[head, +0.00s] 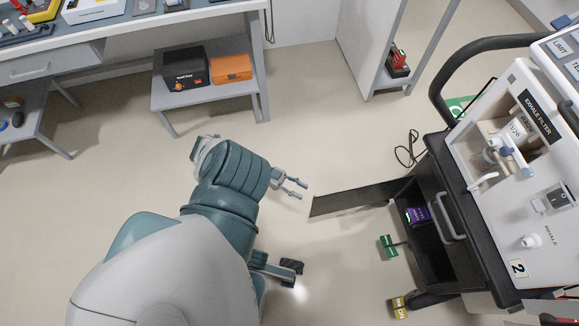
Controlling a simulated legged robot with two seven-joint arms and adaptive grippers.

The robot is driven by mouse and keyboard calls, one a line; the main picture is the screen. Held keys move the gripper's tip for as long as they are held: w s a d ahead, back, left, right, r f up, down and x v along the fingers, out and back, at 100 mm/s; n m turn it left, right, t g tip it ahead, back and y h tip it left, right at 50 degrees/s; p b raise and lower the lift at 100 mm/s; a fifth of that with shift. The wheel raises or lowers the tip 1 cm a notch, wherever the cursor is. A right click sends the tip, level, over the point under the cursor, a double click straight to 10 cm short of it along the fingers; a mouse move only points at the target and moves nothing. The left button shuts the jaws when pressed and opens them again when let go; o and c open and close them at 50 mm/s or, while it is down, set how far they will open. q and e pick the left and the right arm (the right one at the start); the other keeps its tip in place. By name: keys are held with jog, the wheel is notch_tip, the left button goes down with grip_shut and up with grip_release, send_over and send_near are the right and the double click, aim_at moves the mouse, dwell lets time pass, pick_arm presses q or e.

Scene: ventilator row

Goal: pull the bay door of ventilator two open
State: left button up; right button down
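Ventilator two (518,267) stands at the right, a white unit marked "2" on a dark cart. Its bay door (355,199) is a dark panel that stands swung out to the left from the cart. The bay (432,250) is open to view, with a purple box (418,214) inside. My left gripper (296,228) is open and empty. Its fingers point right, left of the door's free edge, with a visible gap to the upper finger. Its palm is hidden behind my arm. My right gripper is not in view.
A grey handle (449,216) is on the cart front. A bench (120,28) and low shelf (208,91) stand at the back left.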

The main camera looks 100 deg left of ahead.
pick_arm(q)
jog(key=v, duration=0.6)
jog(key=shift+s+a, duration=0.15)
dwell(0.3)
